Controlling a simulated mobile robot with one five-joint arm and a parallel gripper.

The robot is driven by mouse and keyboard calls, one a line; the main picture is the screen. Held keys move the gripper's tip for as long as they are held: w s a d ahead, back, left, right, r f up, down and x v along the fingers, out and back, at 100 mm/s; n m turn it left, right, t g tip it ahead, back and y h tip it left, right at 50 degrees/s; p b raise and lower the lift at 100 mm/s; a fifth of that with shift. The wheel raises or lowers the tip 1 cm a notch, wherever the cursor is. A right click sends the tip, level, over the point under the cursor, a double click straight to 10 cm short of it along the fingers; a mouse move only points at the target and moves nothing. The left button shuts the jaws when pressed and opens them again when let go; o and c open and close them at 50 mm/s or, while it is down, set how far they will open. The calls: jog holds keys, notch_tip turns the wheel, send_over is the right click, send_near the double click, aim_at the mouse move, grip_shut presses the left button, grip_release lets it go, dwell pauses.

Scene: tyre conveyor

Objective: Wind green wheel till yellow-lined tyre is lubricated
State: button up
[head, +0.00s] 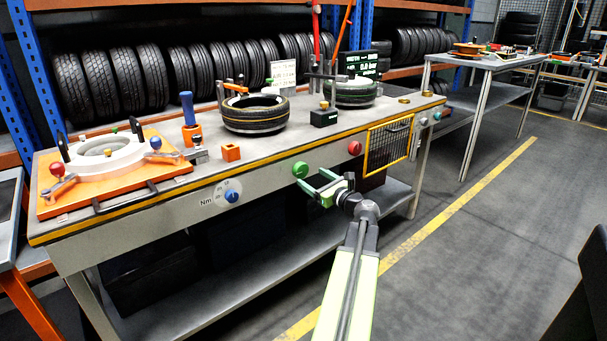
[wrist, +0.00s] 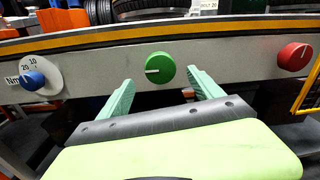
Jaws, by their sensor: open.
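The green wheel (head: 300,170) is a round knob on the front panel of the workbench. In the wrist view the green wheel (wrist: 160,68) shows a white pointer line on its left side, lying nearly level. My gripper (head: 322,189) is open in front of the panel, beside and just below the wheel. In the wrist view my gripper (wrist: 161,88) has its two green fingers apart, with the wheel showing between and beyond their tips. The yellow-lined tyre (head: 254,114) lies flat on the bench top. Another tyre (head: 352,93) lies further right.
A blue knob (wrist: 33,80) with an Nm dial is left of the wheel, and a red knob (wrist: 295,57) is right. A yellow-framed mesh guard (head: 388,145) is on the bench front. The floor (head: 460,255) at right is clear.

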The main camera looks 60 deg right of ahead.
aim_at(303, 172)
jog(key=x, duration=0.6)
jog(key=shift+a, duration=0.1)
jog(key=shift+c, duration=0.2)
jog(key=c, duration=1.3)
